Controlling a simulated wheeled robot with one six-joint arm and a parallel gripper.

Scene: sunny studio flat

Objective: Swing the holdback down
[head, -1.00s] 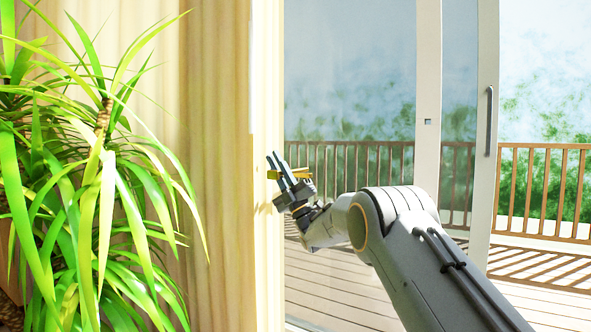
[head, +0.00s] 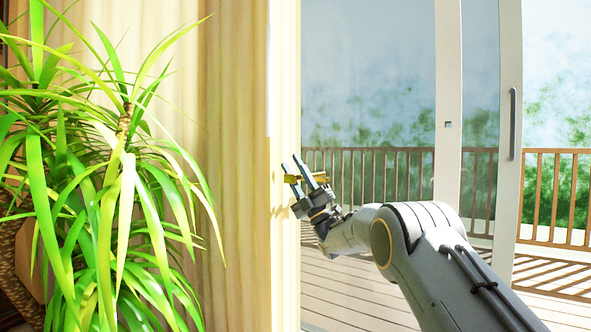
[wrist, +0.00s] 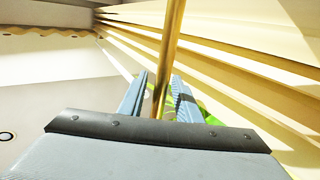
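The holdback is a thin brass-coloured bar (head: 292,178) at the curtain's right edge, roughly level in the head view. In the wrist view the brass rod (wrist: 171,40) runs from the top edge down between my fingers towards the palm. My gripper (head: 291,161) is at the bar, with one finger on either side of it. In the wrist view my gripper (wrist: 160,75) shows a narrow gap beside the rod on each side, so it looks open around it. The holdback's mount is hidden or too small to make out.
A cream curtain (head: 235,120) hangs behind the bar. A big leafy plant (head: 120,200) fills the left side. A glass sliding door with a white frame (head: 448,80) and dark handle (head: 513,123) is on the right, with a deck and wooden railing (head: 560,190) outside.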

